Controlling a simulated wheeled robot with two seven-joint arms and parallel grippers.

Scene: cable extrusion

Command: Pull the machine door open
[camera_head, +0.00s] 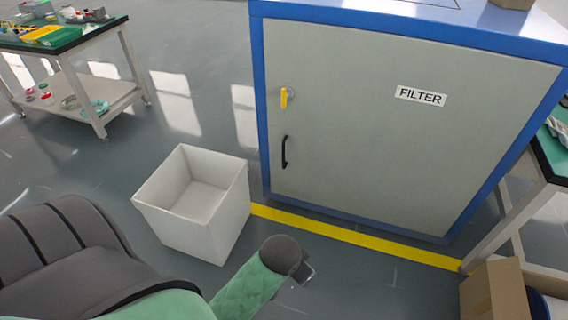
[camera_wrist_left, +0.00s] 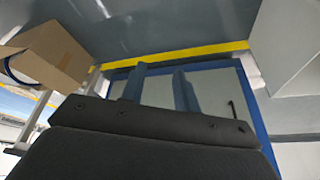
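The machine door (camera_head: 370,130) is a large light-grey panel in a blue frame, marked FILTER, and looks shut. It has a yellow latch (camera_head: 286,97) and a black bar handle (camera_head: 285,152) on its left side. In the left wrist view the picture is turned over, with the door (camera_wrist_left: 212,92) behind the fingers and the black handle (camera_wrist_left: 232,112) to their right. My left gripper (camera_wrist_left: 161,88) is open and empty, its two fingers apart, and not touching the handle. In the head view my green left arm mostly hides it. My right gripper is not in view.
A white open bin (camera_head: 195,205) stands on the floor left of the door, near my left arm. A yellow floor line (camera_head: 350,236) runs before the machine. A cardboard box (camera_head: 490,290) and a table leg (camera_head: 500,230) are at the right. A workbench (camera_head: 75,75) stands far left.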

